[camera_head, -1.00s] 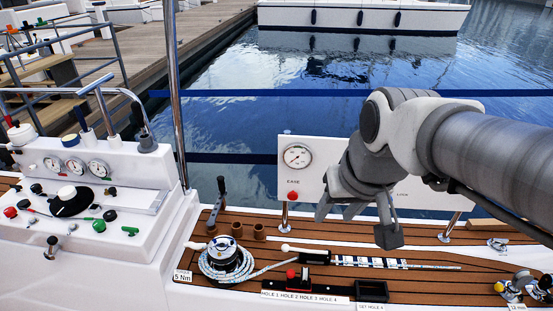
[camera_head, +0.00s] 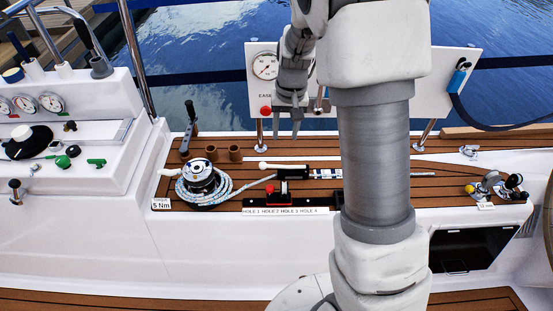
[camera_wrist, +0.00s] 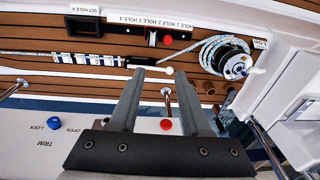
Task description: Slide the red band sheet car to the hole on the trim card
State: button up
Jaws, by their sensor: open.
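The sheet car (camera_head: 279,198), dark with a red part, sits on a short black track above a strip of labels (camera_head: 286,210) reading HOLE 1 to HOLE 4. It appears near HOLE 2, but the exact hole is unclear. In the wrist view the car (camera_wrist: 166,40) lies beyond my fingertips. The trim card (camera_wrist: 85,10) reads SET HOLE 4 in the wrist view; my arm hides it in the head view. My gripper (camera_head: 287,130) is open and empty, fingers down, in front of the gauge panel and apart from the car. Its spread fingers fill the middle of the wrist view (camera_wrist: 157,78).
A winch (camera_head: 199,178) with coiled rope stands left of the track. A white-knobbed lever (camera_head: 264,166) lies behind the track. The panel (camera_head: 440,75) with gauge and red button stands behind my gripper. Brown cups (camera_head: 235,153) stand behind the winch.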

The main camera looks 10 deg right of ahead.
jog(key=b, duration=0.2)
send_over(285, 185)
notch_tip(285, 185, down, 11)
jog(key=shift+g, duration=0.4)
notch_tip(285, 185, down, 17)
jog(key=b, duration=0.2)
jog(key=shift+a+b, duration=0.1)
jog(key=shift+b, duration=0.3)
jog(key=shift+r, duration=0.1)
grip_shut()
dwell(0.4)
